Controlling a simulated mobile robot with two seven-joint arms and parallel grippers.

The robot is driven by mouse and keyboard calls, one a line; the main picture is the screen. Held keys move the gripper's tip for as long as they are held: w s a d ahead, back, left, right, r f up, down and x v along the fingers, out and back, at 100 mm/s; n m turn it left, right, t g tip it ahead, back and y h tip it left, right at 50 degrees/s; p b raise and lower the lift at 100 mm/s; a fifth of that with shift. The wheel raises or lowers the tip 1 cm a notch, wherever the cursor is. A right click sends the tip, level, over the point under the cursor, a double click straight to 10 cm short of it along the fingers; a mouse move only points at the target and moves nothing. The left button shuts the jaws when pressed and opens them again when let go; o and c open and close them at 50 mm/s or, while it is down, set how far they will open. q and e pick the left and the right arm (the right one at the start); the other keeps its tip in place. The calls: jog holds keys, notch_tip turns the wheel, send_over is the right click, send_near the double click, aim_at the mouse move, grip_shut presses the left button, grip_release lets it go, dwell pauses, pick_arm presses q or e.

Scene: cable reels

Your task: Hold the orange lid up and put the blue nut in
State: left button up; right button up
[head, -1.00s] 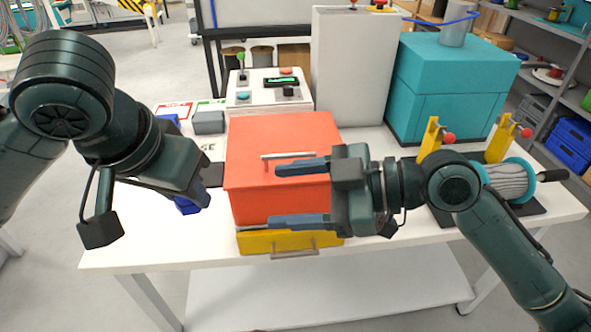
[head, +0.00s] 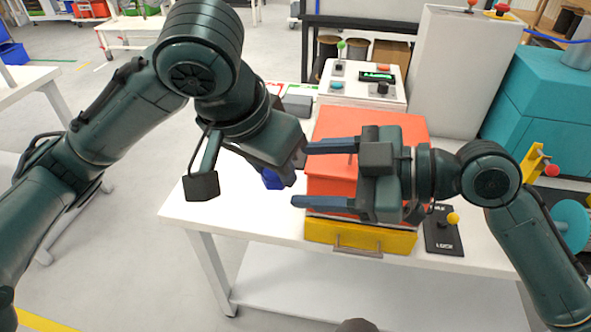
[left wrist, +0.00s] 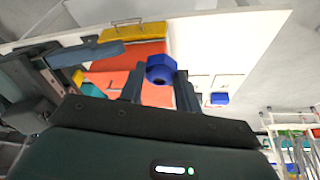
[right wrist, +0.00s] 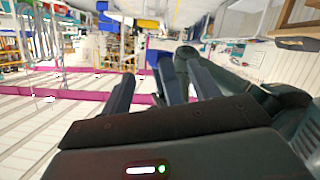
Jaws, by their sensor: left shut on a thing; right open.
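The orange box (head: 330,186) stands on the white table with its orange lid (head: 375,122) apparently down; my right gripper hides part of its front and handle. My left gripper (left wrist: 158,90) is shut on the blue nut (left wrist: 160,70). In the head view, the nut (head: 271,179) shows below my left gripper, left of the box. My right gripper (head: 301,174) is open, and its two fingers point left across the front of the box. Its fingers also show open in the right wrist view (right wrist: 164,85). I cannot tell whether they touch the box.
A yellow drawer (head: 360,236) with a handle is under the orange box. Behind are a control panel (head: 362,92), a tall grey cabinet (head: 450,70) and a teal box (head: 535,105). A black plate with a yellow knob (head: 453,218) lies right of the drawer.

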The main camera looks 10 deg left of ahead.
jog(key=x, duration=0.3)
jog(key=shift+a+f, duration=0.1)
jog(key=shift+a, duration=0.1)
jog(key=shift+c, duration=0.4)
jog(key=c, duration=0.9)
pick_arm(q)
jog(key=o, duration=1)
pick_arm(e)
jog(key=shift+c, duration=0.2)
jog(key=shift+w, duration=0.1)
